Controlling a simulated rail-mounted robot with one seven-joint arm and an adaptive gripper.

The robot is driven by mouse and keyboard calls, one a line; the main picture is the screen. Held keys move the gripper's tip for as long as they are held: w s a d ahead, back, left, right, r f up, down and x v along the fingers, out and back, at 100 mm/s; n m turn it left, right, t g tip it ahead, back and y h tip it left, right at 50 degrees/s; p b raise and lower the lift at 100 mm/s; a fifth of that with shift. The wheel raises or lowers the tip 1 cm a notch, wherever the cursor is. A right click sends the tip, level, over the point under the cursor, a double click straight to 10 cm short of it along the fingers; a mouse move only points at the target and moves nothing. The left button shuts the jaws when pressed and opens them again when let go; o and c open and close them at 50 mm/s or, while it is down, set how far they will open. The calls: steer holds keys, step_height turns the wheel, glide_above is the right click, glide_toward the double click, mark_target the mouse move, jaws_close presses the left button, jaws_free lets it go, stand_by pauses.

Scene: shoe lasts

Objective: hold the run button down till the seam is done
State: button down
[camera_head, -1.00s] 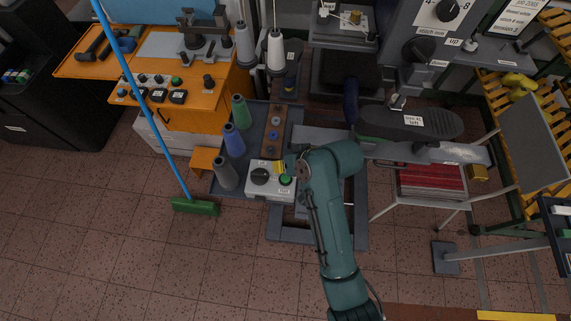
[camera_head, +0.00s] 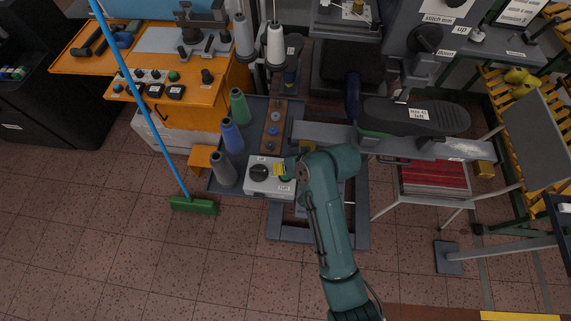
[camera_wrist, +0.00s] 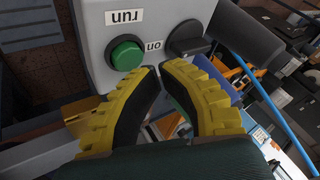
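The run button is a round green button (camera_wrist: 126,54) on a light grey control box (camera_wrist: 95,20), beside a "run" label. The box also shows in the head view (camera_head: 256,188), where my gripper partly hides the button. A dark rotary knob (camera_wrist: 191,39) sits beside the button. My gripper (camera_wrist: 161,68) has yellow ribbed fingers with black pads; their tips come together with nothing between them. In the wrist view the tips appear just beside the button, toward the knob. I cannot tell whether they touch the box or whether the button is pressed. A dark shoe-shaped piece (camera_head: 440,117) labelled left lies on the machine arm; its seam is too small to see.
Thread cones (camera_head: 232,138) stand left of the box. An orange bench (camera_head: 190,108) with controls is behind them. A blue-handled broom (camera_head: 194,205) leans at left. A red stack (camera_head: 433,178) sits on a stand at right.

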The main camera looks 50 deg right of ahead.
stand_by(0.8)
steer(key=shift+f, duration=0.45)
